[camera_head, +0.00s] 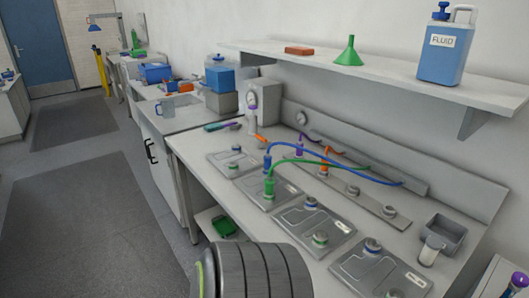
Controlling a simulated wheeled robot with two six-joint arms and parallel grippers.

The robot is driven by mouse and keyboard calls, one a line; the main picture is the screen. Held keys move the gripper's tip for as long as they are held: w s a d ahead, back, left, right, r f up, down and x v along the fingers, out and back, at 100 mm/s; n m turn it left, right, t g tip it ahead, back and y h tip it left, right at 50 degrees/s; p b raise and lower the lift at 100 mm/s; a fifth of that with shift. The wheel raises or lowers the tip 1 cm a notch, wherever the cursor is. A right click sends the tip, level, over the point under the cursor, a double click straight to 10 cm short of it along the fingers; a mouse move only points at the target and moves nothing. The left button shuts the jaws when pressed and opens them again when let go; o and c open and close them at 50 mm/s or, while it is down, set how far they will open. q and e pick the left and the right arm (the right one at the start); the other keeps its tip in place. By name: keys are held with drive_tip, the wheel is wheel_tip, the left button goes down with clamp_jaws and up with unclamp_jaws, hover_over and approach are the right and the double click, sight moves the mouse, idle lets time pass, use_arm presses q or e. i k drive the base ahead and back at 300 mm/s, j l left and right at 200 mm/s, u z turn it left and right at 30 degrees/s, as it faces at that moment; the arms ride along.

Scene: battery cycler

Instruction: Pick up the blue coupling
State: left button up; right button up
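The blue coupling (267,163) stands upright at the back of a grey metal plate (288,199) on the bench. A blue hose (335,152) runs from its top to the right, to the rail at the back. A green coupling (269,187) stands in front of it on the same plate, with a green hose (310,161). Neither of my grippers is in view.
Similar plates with ringed ports lie to the left (222,161) and right (306,229). Purple (300,144) and orange (325,163) couplings stand behind. A grey bin (446,233) is at right. A shelf (390,69) overhangs the bench, holding a fluid jug (440,62) and green funnel (349,55).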

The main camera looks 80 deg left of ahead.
sight(268, 158)
drive_tip(key=u, duration=2.6)
